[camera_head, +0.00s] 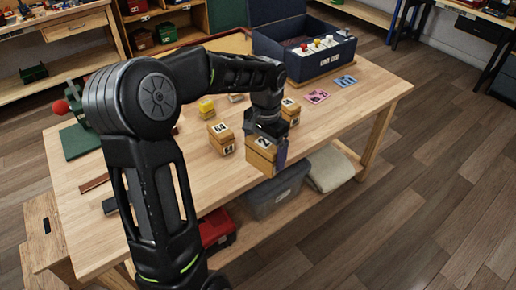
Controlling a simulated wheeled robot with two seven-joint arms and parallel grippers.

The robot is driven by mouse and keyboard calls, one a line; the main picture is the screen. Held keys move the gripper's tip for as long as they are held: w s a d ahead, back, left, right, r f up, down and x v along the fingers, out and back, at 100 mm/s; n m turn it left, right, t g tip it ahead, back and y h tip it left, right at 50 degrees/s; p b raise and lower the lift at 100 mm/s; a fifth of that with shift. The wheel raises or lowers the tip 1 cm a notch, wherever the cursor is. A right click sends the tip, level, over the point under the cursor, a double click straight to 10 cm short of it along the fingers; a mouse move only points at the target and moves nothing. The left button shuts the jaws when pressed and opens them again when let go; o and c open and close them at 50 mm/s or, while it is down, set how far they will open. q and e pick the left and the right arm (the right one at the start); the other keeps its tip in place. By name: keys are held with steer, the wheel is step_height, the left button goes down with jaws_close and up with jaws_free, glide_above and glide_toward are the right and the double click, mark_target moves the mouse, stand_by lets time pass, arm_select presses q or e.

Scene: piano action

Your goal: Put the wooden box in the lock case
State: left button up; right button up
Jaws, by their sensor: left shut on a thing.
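I cannot tell whether the box touches the table. My right gripper is out of view.
Pink (317,96) and blue (345,81) cards lie on the table right of the boxes. A grey bin (277,192) sits below the table. The table's right end is clear.

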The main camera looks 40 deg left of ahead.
arm_select(q)
steer(key=w+d+f+n+b, duration=0.1)
steer(key=w+d+f+b, duration=0.1)
steer(key=d+f, duration=1.4)
step_height(320, 180, down, 4)
steer(key=shift+w+r+b, duration=0.15)
steer(key=shift+b, duration=0.15)
steer(key=shift+d, duration=0.1)
